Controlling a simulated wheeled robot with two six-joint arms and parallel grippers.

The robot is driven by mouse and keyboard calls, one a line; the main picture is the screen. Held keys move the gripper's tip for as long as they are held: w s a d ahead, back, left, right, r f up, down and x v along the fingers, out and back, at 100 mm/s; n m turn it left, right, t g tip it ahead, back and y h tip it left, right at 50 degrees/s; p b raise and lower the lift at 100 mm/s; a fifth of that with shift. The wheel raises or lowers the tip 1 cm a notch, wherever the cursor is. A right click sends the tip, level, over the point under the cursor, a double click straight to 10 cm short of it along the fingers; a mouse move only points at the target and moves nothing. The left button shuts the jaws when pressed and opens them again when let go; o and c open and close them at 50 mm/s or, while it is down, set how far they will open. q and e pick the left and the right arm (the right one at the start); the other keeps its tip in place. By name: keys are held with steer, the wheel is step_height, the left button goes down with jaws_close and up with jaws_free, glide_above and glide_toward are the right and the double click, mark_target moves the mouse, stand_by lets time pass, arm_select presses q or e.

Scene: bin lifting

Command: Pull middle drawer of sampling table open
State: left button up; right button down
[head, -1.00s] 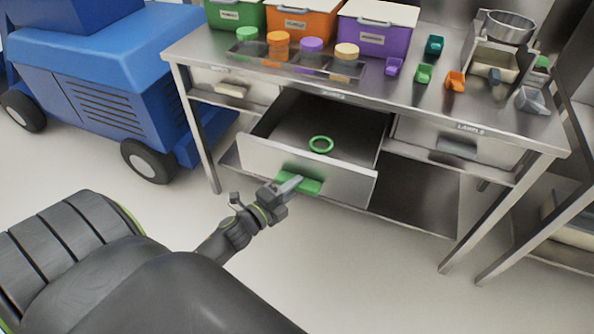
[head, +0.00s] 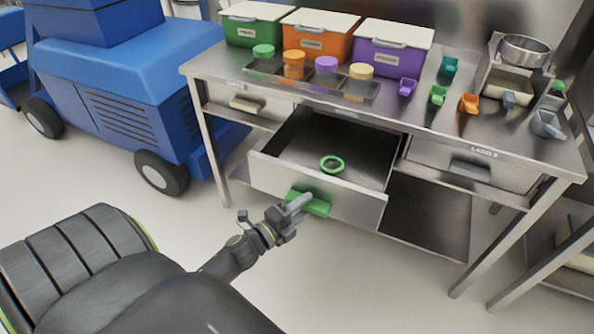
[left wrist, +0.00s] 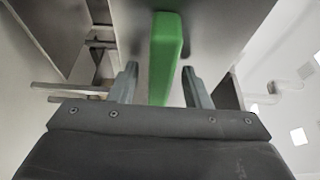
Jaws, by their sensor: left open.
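The middle drawer (head: 345,200) of the sampling table (head: 400,118) stands pulled well out, with its inside in view. A green ring (head: 331,164) lies in it. The drawer's green handle (head: 318,206) is on its front face. My left gripper (head: 303,202) is at the handle. In the left wrist view the green handle (left wrist: 164,58) stands between the two spread fingers (left wrist: 158,85), with a gap on each side. My right gripper is not in view.
Green (head: 253,28), orange (head: 318,38) and purple (head: 391,50) boxes, jars and scoops stand on the tabletop. A drawer on the right (head: 470,165) is shut. A blue machine (head: 120,95) stands at the left. Floor in front is clear.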

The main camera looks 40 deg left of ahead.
arm_select(q)
steer(key=shift+s, duration=0.1)
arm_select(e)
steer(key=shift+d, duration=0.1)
arm_select(q)
steer(key=shift+s+a+f, duration=0.1)
steer(key=shift+s+f, duration=0.05)
steer(key=shift+s, duration=0.2)
steer(key=s+a+b, duration=0.2)
steer(key=s+b, duration=0.1)
steer(key=s, duration=1.3)
steer(key=shift+s+a, duration=0.15)
steer(key=shift+a, duration=0.1)
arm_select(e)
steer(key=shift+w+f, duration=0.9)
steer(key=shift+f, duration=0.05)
